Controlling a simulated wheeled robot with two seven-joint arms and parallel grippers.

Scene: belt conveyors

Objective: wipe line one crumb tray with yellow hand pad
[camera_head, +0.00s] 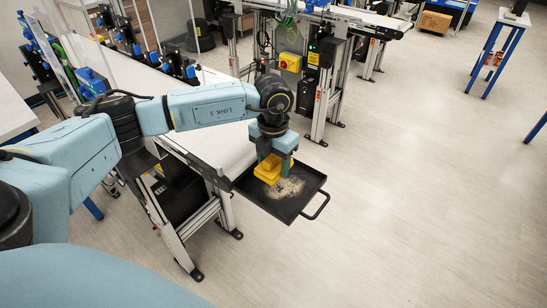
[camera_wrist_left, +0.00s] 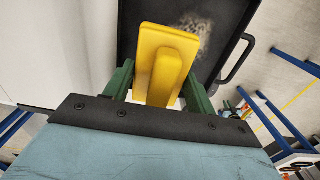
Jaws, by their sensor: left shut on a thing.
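My left gripper (camera_head: 274,160) is shut on the yellow hand pad (camera_head: 267,171), with its green fingers on either side of it. In the left wrist view the pad (camera_wrist_left: 166,62) sits between the fingers of the gripper (camera_wrist_left: 158,88). The black crumb tray (camera_head: 308,179) hangs at the end of the white belt conveyor, with a handle at its outer side. The pad is over the tray's left part; I cannot tell whether it touches the tray floor. A patch of pale crumbs (camera_head: 285,188) lies in the tray beside the pad. It also shows in the left wrist view (camera_wrist_left: 195,32). My right gripper is not in view.
The white belt (camera_head: 222,146) runs up to the tray, on a metal frame with legs. A second conveyor (camera_head: 360,20) stands behind, with a yellow control box (camera_head: 290,62). A blue-legged table (camera_head: 493,50) is at the far right. The floor to the right is clear.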

